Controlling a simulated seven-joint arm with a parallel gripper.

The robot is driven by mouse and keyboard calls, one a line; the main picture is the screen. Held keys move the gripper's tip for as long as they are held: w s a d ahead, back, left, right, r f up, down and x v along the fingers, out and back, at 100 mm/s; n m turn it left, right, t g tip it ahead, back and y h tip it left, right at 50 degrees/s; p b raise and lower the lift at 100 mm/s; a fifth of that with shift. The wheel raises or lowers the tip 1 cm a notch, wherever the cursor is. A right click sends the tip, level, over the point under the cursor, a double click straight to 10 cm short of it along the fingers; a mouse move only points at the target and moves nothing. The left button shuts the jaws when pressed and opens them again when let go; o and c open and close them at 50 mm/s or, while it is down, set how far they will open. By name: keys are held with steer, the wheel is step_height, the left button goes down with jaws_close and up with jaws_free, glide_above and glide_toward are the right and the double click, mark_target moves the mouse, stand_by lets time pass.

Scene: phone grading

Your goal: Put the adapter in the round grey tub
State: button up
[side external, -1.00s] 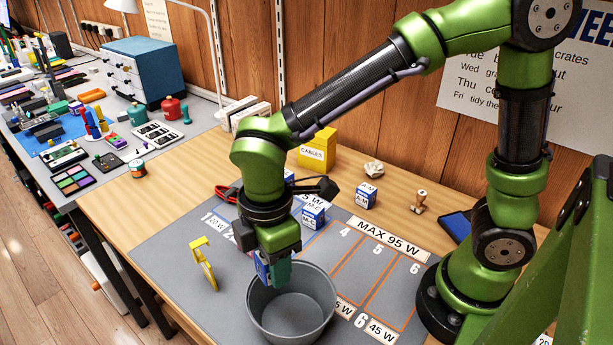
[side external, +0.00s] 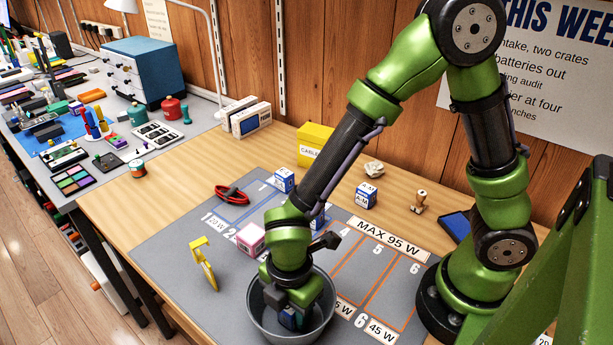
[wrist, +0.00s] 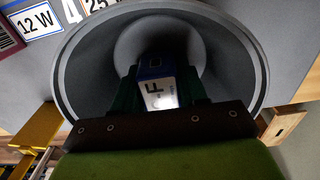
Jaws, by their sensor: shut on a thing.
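The round grey tub (side external: 262,326) stands on the grey mat at the front of the table. My gripper (side external: 292,316) is down inside the tub, pointing downward. It is shut on the adapter, a blue and white block with dark lettering (wrist: 158,95), seen between the dark green fingers in the wrist view. The adapter is inside the tub's rim (wrist: 75,60). The gripper and tub wall hide much of it in the side view. I cannot tell whether it touches the tub's floor.
A pink box (side external: 251,238) and a yellow clamp-like thing (side external: 204,265) stand left of the tub. The marked mat right of the tub is clear.

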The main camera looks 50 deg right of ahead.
steer(key=shift+f, duration=0.2)
steer(key=o, duration=1)
steer(key=shift+o, duration=0.2)
step_height(320, 180, up, 12)
steer(key=shift+f, duration=0.15)
steer(key=d+r+m+t+y, duration=0.1)
steer(key=d+r+m+t, duration=0.2)
steer(key=d+r+m, duration=0.3)
steer(key=d+r+m+t+y, duration=0.1)
steer(key=d+r+m+t, duration=0.3)
steer(key=d+m, duration=0.7)
steer(key=r+m, duration=0.1)
steer(key=m, duration=0.4)
steer(key=shift+s+d+r, duration=0.2)
steer(key=shift+d+r, duration=0.1)
steer(key=shift+r, duration=0.05)
